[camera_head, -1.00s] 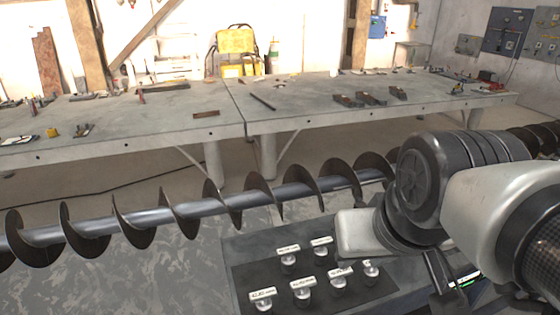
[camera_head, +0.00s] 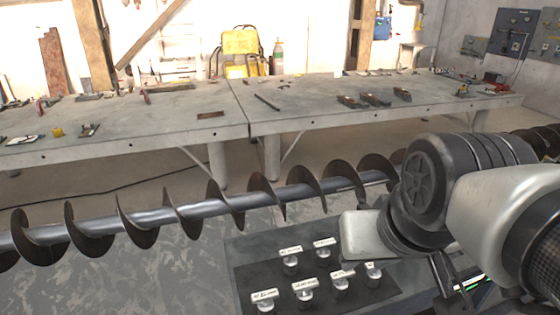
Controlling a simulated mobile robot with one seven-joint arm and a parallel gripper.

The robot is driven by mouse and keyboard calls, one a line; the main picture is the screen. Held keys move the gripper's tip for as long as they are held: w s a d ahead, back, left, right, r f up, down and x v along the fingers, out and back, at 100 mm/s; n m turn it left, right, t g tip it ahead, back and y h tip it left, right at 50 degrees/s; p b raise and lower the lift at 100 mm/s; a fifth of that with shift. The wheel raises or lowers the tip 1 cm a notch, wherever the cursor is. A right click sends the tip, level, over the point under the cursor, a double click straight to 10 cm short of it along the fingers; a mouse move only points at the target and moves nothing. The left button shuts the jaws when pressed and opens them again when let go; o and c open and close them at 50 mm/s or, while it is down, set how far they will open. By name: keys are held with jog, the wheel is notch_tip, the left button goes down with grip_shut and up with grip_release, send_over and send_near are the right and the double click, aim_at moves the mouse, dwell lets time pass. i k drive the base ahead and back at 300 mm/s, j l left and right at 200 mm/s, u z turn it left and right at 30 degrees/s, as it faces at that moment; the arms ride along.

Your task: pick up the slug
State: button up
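Several small metal slugs stand upright on a dark mat (camera_head: 325,300) at the bottom middle, each with a white label above it. One slug (camera_head: 304,293) is in the front row and another (camera_head: 290,264) in the back row. The rightmost slug (camera_head: 373,271) is close to my arm and partly covered by it. Which slug the task means cannot be told. My gripper (camera_head: 447,278) is only partly visible below my arm's wrist, to the right of the slugs. Its fingertips are not clear, and no slug is seen in it.
A long auger (camera_head: 150,218) runs across behind the slugs, passing behind my arm. Grey workbenches (camera_head: 190,112) with scattered tools stand farther back. A yellow chair (camera_head: 240,42) is behind them. A lit screen (camera_head: 476,285) shows beneath my arm.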

aim_at(289, 260)
jog(key=k, duration=1)
